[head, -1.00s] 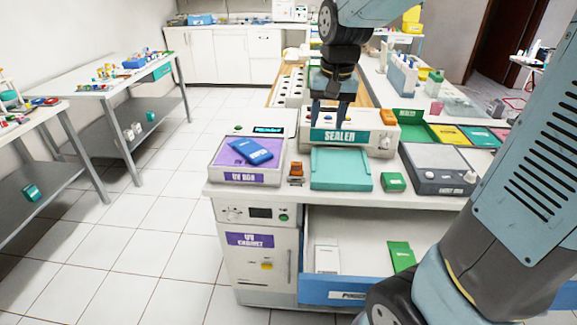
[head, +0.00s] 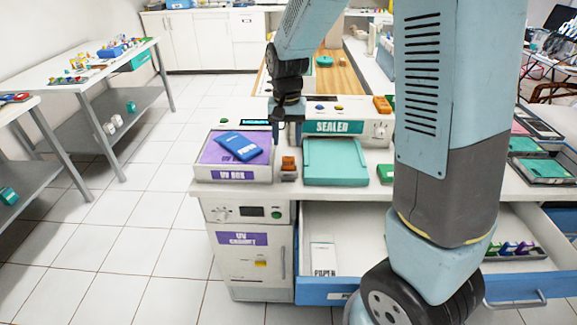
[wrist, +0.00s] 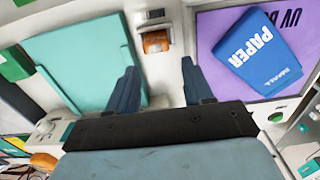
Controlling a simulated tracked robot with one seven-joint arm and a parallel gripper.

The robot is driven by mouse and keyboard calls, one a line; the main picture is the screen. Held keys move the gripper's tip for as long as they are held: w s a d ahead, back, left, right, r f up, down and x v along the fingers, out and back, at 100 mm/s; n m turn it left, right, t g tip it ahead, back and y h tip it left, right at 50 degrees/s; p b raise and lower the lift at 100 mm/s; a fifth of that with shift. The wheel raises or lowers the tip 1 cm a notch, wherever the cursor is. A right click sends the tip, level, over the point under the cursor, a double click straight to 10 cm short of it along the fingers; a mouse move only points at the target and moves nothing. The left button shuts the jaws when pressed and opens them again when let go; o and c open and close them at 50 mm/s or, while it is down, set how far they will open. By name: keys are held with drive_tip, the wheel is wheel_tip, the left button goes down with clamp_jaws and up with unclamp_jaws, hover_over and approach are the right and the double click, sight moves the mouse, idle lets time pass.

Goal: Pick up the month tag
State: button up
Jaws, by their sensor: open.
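A small orange item (head: 288,162), which may be the month tag, sits in a small holder on the counter between the UV box and the teal tray. I cannot read any lettering on it. In the wrist view the orange item (wrist: 156,42) lies ahead of the gap between my fingers. My gripper (head: 288,138) is open and empty, pointing down above and behind the orange item in the head view. Its two dark blue fingers also show in the wrist view (wrist: 158,75), apart from the item.
The UV box (head: 233,174) with a blue paper pouch (head: 239,147) stands left. The teal tray (head: 335,162) is close on the right, the sealer (head: 362,127) behind. The open drawer below holds a white paper packet (head: 323,258) and, at right, several coloured clips (head: 511,248).

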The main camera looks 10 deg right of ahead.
sight(288, 157)
drive_tip(key=f, duration=0.4)
drive_tip(key=s+f, duration=0.1)
drive_tip(key=f, duration=0.1)
drive_tip(key=shift+d+f, duration=0.1)
drive_tip(key=shift+f, duration=0.65)
drive_tip(key=c, duration=0.8)
drive_tip(key=shift+r, duration=0.1)
